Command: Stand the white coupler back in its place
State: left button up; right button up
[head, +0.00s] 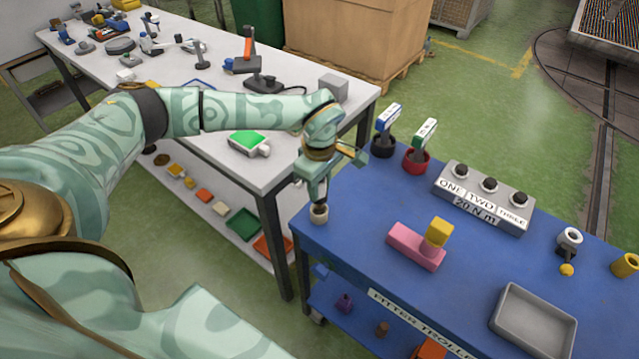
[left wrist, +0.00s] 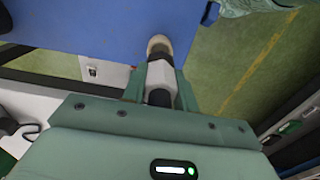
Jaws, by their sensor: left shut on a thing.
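My left gripper (head: 316,178) points down over the near left corner of the blue table and is shut on the white coupler (left wrist: 161,72). In the left wrist view the coupler sits between the fingers, with a white body and dark parts. In the head view only a small part of it shows below the fingers. A small tan cup-like piece (head: 319,213) is at the coupler's lower end, at the table corner; it also shows in the left wrist view (left wrist: 158,44). I cannot tell whether the coupler stands in it or is just above. My right gripper is out of view.
The blue table (head: 345,232) also holds a pink block (head: 408,247) with a yellow one, a grey numbered block (head: 484,204), black (head: 383,145) and red (head: 417,161) cups with tools, and a grey tray (head: 533,320). A white bench (head: 215,85) stands behind my left arm.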

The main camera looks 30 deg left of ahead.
aim_at(320, 197)
pick_arm(q)
jog(key=shift+f+b, duration=0.9)
jog(key=shift+f, duration=1.2)
jog(key=o, duration=1.1)
jog(key=shift+o, duration=0.2)
jog(key=shift+r, duration=0.15)
notch_tip(320, 197, up, 16)
jog(key=p, duration=0.3)
